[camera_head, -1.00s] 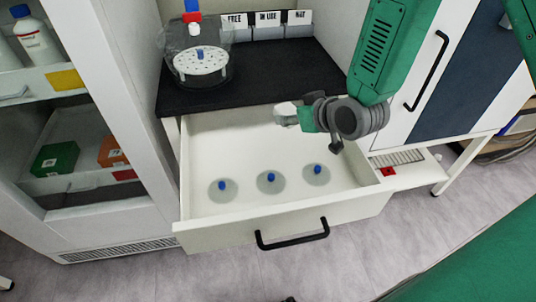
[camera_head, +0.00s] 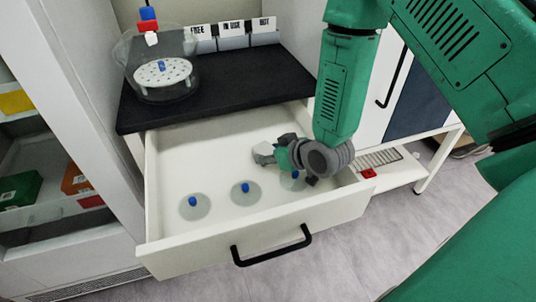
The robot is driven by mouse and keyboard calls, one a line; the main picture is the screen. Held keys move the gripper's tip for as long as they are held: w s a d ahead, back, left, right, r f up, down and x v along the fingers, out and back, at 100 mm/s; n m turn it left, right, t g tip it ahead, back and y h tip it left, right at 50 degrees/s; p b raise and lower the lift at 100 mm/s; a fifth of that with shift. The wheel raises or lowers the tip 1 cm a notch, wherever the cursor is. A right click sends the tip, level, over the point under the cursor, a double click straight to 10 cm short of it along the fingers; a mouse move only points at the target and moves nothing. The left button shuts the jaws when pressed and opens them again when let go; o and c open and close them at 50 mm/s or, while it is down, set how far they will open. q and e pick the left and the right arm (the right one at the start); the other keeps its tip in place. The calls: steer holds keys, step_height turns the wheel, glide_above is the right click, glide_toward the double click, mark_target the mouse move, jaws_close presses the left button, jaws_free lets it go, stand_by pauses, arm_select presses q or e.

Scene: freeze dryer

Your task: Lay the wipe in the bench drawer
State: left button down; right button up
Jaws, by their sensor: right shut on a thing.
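The bench drawer (camera_head: 195,246) is pulled open below the black bench top. My right gripper (camera_head: 277,153) reaches in over its right half, the arm coming from above right. It is shut on a small whitish piece, the wipe (camera_head: 263,154), which sticks out to the left of the fingers. The wipe is over the drawer's inside; whether it touches the floor I cannot tell. My gripper partly hides the rightmost of three round pale discs with blue knobs in the drawer. My left gripper is not in view.
The left disc (camera_head: 194,207) and middle disc (camera_head: 246,197) lie near the drawer front. The drawer's back left floor is bare. A clear round vessel (camera_head: 163,85) and labelled bins (camera_head: 233,42) stand on the bench top (camera_head: 225,88). A red object (camera_head: 368,173) lies right of the drawer.

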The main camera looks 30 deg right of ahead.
mark_target(271, 153)
steer(key=shift+d, duration=0.1)
steer(key=o, duration=1.1)
steer(key=shift+o, duration=1)
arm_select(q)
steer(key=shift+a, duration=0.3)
arm_select(e)
steer(key=shift+a+r, duration=0.15)
steer(key=shift+a, duration=0.3)
steer(key=v, duration=0.2)
steer(key=p+v, duration=0.1)
steer(key=v, duration=0.4)
steer(key=shift+d+p, duration=0.35)
steer(key=shift+p, duration=0.05)
steer(key=shift+s, duration=0.15)
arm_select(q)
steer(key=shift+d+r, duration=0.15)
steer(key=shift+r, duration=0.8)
arm_select(e)
steer(key=shift+s+a+r, duration=0.1)
steer(key=shift+a, duration=0.05)
